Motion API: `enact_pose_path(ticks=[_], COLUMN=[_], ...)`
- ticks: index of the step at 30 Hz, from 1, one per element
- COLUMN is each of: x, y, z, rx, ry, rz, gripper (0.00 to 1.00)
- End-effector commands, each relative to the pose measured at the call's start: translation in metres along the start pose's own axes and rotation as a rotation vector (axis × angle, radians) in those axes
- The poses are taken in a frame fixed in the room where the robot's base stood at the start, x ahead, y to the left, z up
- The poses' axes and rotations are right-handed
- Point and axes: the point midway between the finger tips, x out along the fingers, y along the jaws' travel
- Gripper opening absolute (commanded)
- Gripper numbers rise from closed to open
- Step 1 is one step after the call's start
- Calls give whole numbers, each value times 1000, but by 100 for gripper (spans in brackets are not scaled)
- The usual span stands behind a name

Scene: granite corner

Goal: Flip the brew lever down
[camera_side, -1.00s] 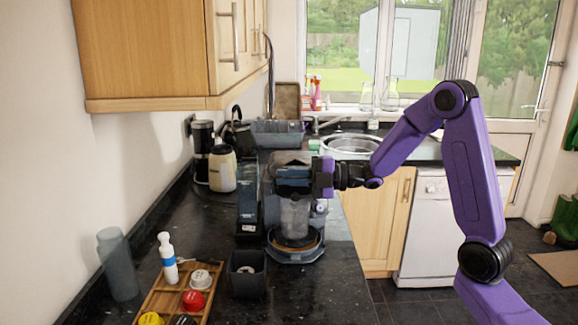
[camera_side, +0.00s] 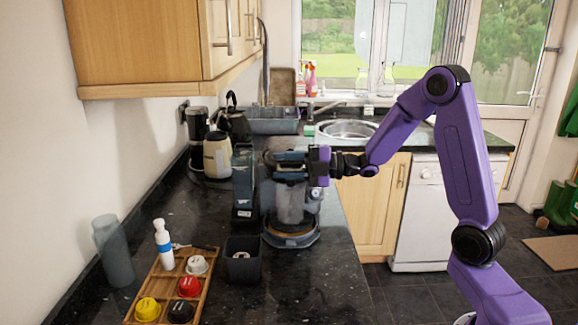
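The coffee machine (camera_side: 245,190) stands on the dark counter, with a clear vessel (camera_side: 290,203) at its front above a round base. My gripper (camera_side: 308,166) is at the upper right side of the machine, close to its top part. The fingers overlap the machine, so I cannot tell whether they are open or shut, or whether they touch it. I cannot make out the brew lever; it is too small or hidden behind my gripper.
A wooden tray (camera_side: 158,290) with several coloured capsules and a white-and-blue bottle (camera_side: 164,245) is at the front left. A dark square container (camera_side: 242,262) stands before the machine. A grey cylinder (camera_side: 113,250) is near the wall. The counter at the front right is clear.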

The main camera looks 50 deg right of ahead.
Motion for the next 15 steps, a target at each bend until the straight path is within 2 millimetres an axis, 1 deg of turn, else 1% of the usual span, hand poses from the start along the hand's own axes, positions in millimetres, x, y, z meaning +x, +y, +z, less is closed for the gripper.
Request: enact_pose_path(ticks=[2,5,8,15], x=[-1,-9,-25,-75], y=[0,1,1,1], z=[-1,0,0,1], rx=[-2,-3,-3,-2], ry=[3,2,0,-4], rz=[1,1,2,2], gripper=[37,37,37,37])
